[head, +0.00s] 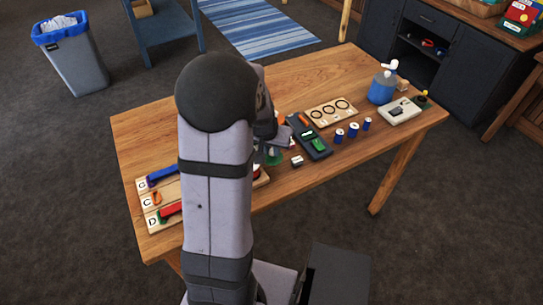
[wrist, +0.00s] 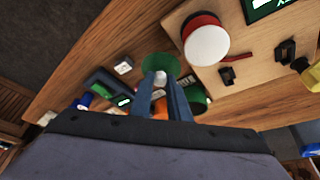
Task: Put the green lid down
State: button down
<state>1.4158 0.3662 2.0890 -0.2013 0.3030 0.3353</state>
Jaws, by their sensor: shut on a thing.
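The green lid (wrist: 160,64) is a round green disc with a pale knob in the wrist view. My gripper (wrist: 161,84) is shut on the knob, with a finger on each side. In the head view only part of the green lid (head: 273,156) shows, below my gripper (head: 277,142) and beside my arm, which hides much of the area. The lid is over the front part of the wooden table (head: 290,85). I cannot tell whether it touches the surface.
A red-and-white round container (wrist: 206,42) stands close to the lid on a pale board. A small white block (head: 297,160) and a dark tray (head: 309,137) are to the right. Several blue-and-white cylinders (head: 354,130) stand farther right. The table's back left is clear.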

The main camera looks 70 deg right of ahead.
aim_at(272, 158)
jog(key=shift+f, duration=1.9)
jog(key=shift+f, duration=0.2)
jog(key=c, duration=1.7)
grip_release()
jog(key=shift+r, duration=0.1)
jog(key=shift+r, duration=0.15)
jog(key=shift+a+r, duration=0.15)
jog(key=shift+r, duration=0.35)
jog(key=v, duration=1.1)
jog(key=shift+b, duration=0.35)
